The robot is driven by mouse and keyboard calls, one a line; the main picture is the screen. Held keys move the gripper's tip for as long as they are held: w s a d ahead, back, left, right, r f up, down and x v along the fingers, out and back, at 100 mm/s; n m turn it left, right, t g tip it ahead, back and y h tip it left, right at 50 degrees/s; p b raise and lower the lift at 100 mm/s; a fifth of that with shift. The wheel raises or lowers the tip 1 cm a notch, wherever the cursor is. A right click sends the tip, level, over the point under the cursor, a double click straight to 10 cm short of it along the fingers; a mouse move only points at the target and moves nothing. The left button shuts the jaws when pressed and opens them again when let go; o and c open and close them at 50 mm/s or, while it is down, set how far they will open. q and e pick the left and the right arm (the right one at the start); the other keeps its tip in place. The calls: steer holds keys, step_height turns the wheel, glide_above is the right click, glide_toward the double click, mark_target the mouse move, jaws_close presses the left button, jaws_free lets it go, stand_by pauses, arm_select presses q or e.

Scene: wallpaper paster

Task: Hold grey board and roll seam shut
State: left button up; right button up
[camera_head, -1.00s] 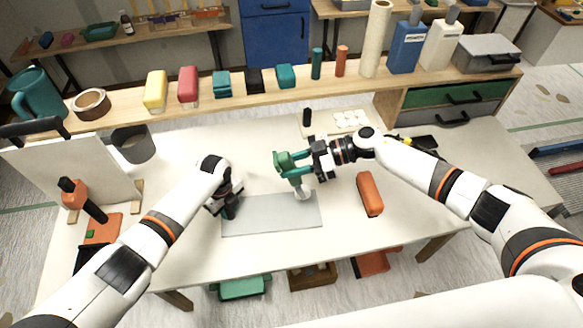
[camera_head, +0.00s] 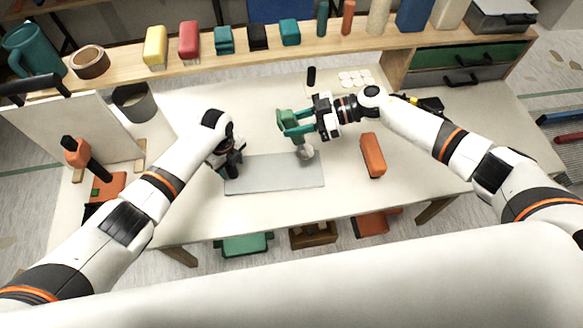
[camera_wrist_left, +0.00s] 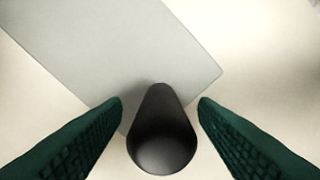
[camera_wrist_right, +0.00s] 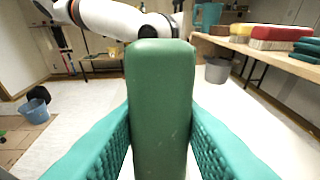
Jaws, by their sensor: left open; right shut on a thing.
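The flat grey board (camera_head: 275,176) lies on the white table and also shows in the left wrist view (camera_wrist_left: 120,45). My left gripper (camera_head: 231,168) is over the board's left end, with its fingers apart. A black rounded peg (camera_wrist_left: 162,135) sits between those fingers at the board's edge, with a gap to each finger; I cannot tell what it stands on. My right gripper (camera_head: 292,124) is shut on the green handle (camera_wrist_right: 160,105) of the seam roller, which is upright. The pale roller wheel (camera_head: 305,152) is at the board's far edge, near its right end; contact is unclear.
An orange case (camera_head: 372,155) lies right of the board. A grey bin (camera_head: 133,103) and a propped white panel (camera_head: 70,120) with an orange tool (camera_head: 76,152) stand at the left. A wooden shelf (camera_head: 270,59) with several items runs along the back. The table's front strip is clear.

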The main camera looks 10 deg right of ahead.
arm_select(q)
step_height(320, 180, up, 11)
steer(key=shift+f, duration=0.1)
stand_by(0.5)
